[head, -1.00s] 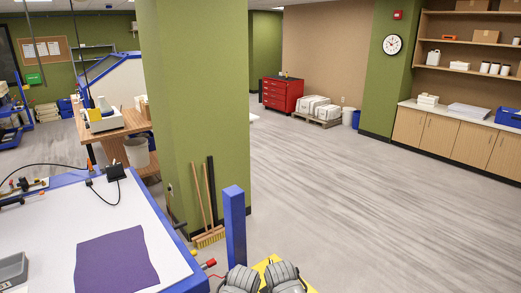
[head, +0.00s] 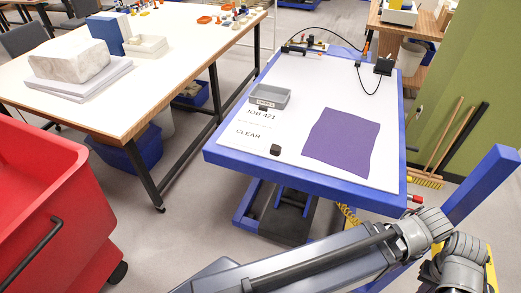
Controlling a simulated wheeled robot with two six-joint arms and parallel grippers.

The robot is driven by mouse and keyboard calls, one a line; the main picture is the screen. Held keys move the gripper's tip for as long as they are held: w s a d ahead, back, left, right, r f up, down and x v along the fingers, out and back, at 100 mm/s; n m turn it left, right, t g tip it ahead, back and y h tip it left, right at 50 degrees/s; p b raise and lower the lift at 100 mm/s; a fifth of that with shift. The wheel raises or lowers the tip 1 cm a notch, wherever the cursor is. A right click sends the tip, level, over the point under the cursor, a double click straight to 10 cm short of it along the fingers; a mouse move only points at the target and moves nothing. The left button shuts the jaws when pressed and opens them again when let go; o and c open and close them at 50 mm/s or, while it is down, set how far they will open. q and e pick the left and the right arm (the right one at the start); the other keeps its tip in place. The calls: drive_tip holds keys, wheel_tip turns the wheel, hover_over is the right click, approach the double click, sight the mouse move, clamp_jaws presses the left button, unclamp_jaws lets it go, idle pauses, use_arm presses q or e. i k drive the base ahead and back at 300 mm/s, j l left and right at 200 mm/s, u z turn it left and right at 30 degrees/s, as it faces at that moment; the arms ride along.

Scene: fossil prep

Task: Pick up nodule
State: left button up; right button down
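No object in the head view is clearly recognisable as the nodule. A small dark lump (head: 276,150) lies on the white top of the blue-framed table (head: 290,173), near its front edge and left of a purple cloth (head: 342,143). It is too small to tell what it is. A shallow grey tray (head: 269,96) stands behind the lump and looks empty. My grey arm links and joints show at the lower right, in front of the table. Neither gripper's fingers are in view.
The white table top bears the words "JOB 421" and "CLEAR". A cable and black box (head: 383,66) lie at its back. A blue post (head: 483,185) stands at right. A red bin (head: 45,205) and a long workbench (head: 150,75) with a pale block (head: 70,60) are left.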

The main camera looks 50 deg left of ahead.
sight(275, 151)
drive_tip(key=u, duration=1.7)
drive_tip(key=i+z, duration=0.3)
drive_tip(key=i+j+z, duration=0.15)
drive_tip(key=z, duration=0.15)
